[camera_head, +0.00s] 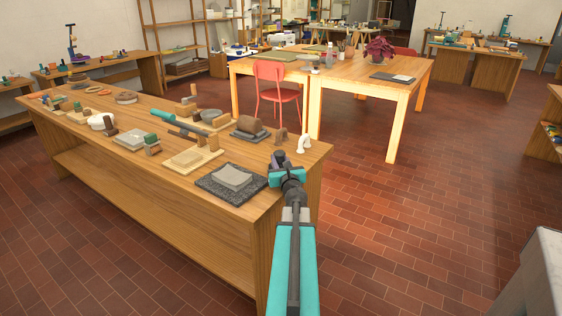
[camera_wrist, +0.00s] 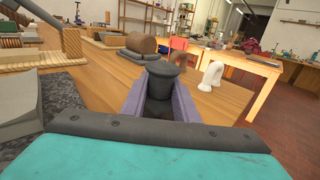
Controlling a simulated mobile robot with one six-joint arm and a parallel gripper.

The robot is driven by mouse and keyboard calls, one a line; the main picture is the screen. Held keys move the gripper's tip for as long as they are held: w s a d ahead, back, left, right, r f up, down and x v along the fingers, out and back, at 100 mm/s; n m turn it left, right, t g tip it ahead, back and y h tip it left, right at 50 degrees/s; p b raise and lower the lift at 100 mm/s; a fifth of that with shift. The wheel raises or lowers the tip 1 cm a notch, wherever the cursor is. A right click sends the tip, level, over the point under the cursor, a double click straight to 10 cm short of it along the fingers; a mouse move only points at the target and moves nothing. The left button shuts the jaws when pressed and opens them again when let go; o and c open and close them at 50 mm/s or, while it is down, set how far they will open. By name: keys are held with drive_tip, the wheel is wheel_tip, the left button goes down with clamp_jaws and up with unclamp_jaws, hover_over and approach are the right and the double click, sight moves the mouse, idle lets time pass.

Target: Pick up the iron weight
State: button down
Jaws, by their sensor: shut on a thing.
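The iron weight (camera_wrist: 162,82) is dark grey with a wide round top and a narrower neck. In the wrist view it sits between the two purple fingers of my gripper (camera_wrist: 160,108), which is shut on it. Its lower part is hidden by the fingers and my wrist. In the head view my gripper (camera_head: 279,161) is over the near right end of the wooden workbench (camera_head: 305,165), and the weight shows only as a small dark shape. I cannot tell whether it touches the bench top.
A white curved object (camera_head: 304,143) stands close on the right, also in the wrist view (camera_wrist: 212,75). A brown roll on a dark block (camera_head: 250,126) lies behind. A dark slab with grey plates (camera_head: 231,181) is left. Red-tiled floor is open to the right.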

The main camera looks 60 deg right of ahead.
sight(279, 152)
drive_tip(key=shift+r, duration=0.25)
drive_tip(key=shift+r+p, duration=0.55)
drive_tip(key=shift+r, duration=1)
drive_tip(key=v, duration=0.5)
drive_tip(key=shift+w+a+r, duration=0.1)
drive_tip(key=shift+a+r, duration=0.1)
drive_tip(key=shift+r, duration=0.05)
drive_tip(key=shift+a+r, duration=0.1)
drive_tip(key=shift+a, duration=0.1)
drive_tip(key=shift+s+r+p, duration=0.1)
drive_tip(key=shift+s+p, duration=0.15)
drive_tip(key=shift+p, duration=0.15)
drive_tip(key=shift+s+a+p, duration=0.2)
drive_tip(key=shift+a+p, duration=0.05)
drive_tip(key=shift+p, duration=0.85)
drive_tip(key=p, duration=0.3)
drive_tip(key=shift+s+a+p, duration=0.1)
drive_tip(key=shift+s+p, duration=0.15)
drive_tip(key=shift+p, duration=0.15)
drive_tip(key=shift+a+p, duration=0.1)
drive_tip(key=shift+p, duration=0.25)
drive_tip(key=shift+s+a+p, duration=0.2)
drive_tip(key=shift+a+p, duration=0.1)
drive_tip(key=shift+p, duration=0.85)
